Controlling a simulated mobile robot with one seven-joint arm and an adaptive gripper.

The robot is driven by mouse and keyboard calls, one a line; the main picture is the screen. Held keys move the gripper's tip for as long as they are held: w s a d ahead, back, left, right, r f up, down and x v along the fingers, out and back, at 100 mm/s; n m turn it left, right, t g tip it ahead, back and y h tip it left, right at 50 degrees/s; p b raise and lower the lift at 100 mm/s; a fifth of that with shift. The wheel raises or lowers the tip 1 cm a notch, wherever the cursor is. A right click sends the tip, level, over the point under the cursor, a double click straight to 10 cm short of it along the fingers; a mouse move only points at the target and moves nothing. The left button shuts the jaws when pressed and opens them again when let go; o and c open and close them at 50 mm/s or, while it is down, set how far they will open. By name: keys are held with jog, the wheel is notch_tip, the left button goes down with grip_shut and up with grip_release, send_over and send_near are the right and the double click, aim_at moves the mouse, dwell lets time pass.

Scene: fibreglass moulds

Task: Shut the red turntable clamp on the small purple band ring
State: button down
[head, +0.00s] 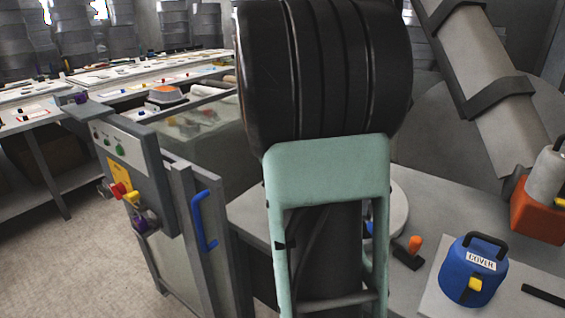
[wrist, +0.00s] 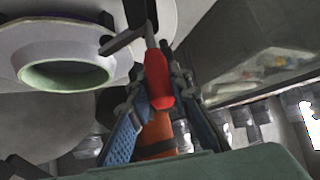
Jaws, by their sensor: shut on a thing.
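In the wrist view, the red clamp handle (wrist: 159,88) stands between the blue-padded fingers of my gripper (wrist: 157,98), which is shut on it. A dark clamp arm (wrist: 122,40) beyond the handle reaches left toward a pale lilac ring (wrist: 88,42) with a green inner rim. I cannot tell whether the clamp arm touches the ring. An orange piece (wrist: 157,135) also shows between the fingers, nearer the wrist. In the head view, my arm hides the gripper, the red handle and most of the pale turntable (head: 399,208).
In the head view, an orange-handled clamp (head: 414,245) and a blue canister (head: 472,272) stand on the bench right of my arm. A grey machine with a blue handle (head: 204,220) is at left. An orange-based object (head: 537,212) stands at far right. Floor at left is clear.

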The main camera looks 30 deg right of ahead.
jog(key=shift+f, duration=0.1)
jog(key=c, duration=1.7)
grip_release()
jog(key=shift+c, duration=0.2)
jog(key=shift+s+a+r, duration=0.25)
jog(key=shift+r, duration=0.2)
jog(key=v, duration=0.6)
jog(key=shift+s, duration=0.2)
jog(key=shift+a+r, duration=0.1)
jog(key=shift+a, duration=0.05)
